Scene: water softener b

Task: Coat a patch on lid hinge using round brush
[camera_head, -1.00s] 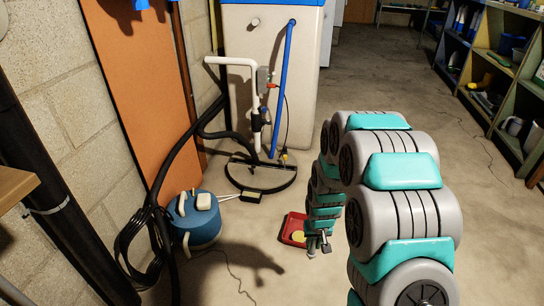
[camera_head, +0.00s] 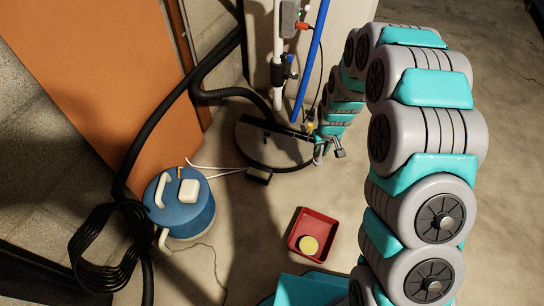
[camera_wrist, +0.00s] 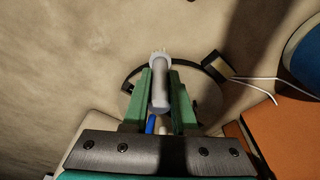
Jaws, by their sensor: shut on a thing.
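My gripper (camera_wrist: 160,78) is shut on the round brush (camera_wrist: 159,92), a grey cylinder with a pale bristle end. The bristle end points up in the wrist view, beyond the green fingertips. In the head view my gripper (camera_head: 328,149) hangs beside the right edge of the dark half-round base (camera_head: 268,150), which also shows behind the brush in the wrist view (camera_wrist: 207,98). The brush is too small to make out clearly in the head view. A red tray (camera_head: 331,230) with a yellow round patch (camera_head: 309,245) lies on the floor. I cannot pick out the lid hinge.
A blue canister (camera_head: 195,220) with a white top piece stands at left. A black hose (camera_head: 150,140) and coiled cable (camera_head: 95,262) run beside it. White and blue pipes (camera_head: 312,60) rise before the pale tank (camera_head: 345,25). Floor around the tray is clear.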

